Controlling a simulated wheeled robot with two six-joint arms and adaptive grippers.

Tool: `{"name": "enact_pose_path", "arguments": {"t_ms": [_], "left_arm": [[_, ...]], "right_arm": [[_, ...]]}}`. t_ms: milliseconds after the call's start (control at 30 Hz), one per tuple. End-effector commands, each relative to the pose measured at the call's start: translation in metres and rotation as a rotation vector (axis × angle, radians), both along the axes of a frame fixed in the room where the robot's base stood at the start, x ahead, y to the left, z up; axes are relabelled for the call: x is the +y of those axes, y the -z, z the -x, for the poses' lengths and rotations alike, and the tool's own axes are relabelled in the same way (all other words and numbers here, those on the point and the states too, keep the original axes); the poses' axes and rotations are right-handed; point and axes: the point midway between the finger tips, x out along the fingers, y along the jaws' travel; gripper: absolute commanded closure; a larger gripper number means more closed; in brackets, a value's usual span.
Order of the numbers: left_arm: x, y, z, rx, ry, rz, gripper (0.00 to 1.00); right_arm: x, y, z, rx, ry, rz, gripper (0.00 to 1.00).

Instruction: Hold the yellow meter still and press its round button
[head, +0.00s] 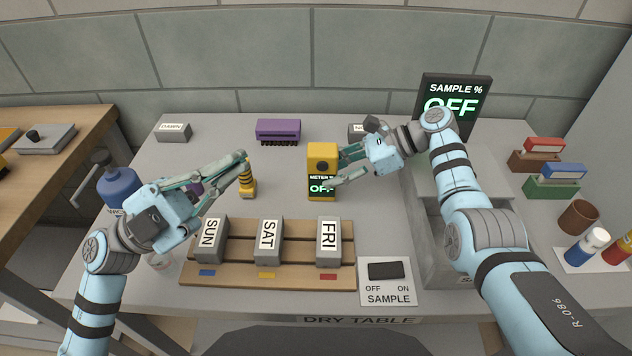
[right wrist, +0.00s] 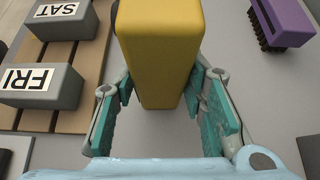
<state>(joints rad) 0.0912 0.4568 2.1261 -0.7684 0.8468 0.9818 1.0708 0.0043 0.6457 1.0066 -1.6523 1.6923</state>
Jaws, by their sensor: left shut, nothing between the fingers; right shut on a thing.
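The yellow meter (head: 314,150) stands upright on the table. It has a dark round button (head: 322,166) on its front, above a display reading OFF. My right gripper (head: 338,166) comes from the right and is shut on the meter's sides. In the right wrist view the yellow body (right wrist: 160,50) sits between the teal finger pads (right wrist: 168,105). My left gripper (head: 242,156) is shut and empty, its tips pointing up and right, to the left of the meter and apart from it.
A wooden rack (head: 240,275) holds SUN, SAT and FRI bricks in front. A purple brush (head: 278,128) lies behind. A sample switch (head: 388,292) and a grey trough (head: 432,255) are at right.

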Motion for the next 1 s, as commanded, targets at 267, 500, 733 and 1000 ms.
{"name": "enact_pose_path", "arguments": {"t_ms": [267,500,733,1000], "left_arm": [[-0.033,0.142,-0.021,-0.275,-0.544,-0.637,1.00],[-0.028,0.164,-0.024,-0.333,-0.625,-0.776,1.00],[-0.029,0.164,-0.025,-0.332,-0.625,-0.774,1.00],[-0.053,0.162,-0.048,-0.330,-0.628,-0.766,1.00]], "right_arm": [[0.000,-0.001,0.000,-0.001,-0.001,-0.001,0.84],[0.000,-0.001,0.000,-0.001,-0.001,-0.001,0.84],[0.000,-0.001,0.000,-0.001,-0.001,-0.001,0.84],[0.000,-0.001,0.000,-0.001,0.000,-0.001,0.84]]}}
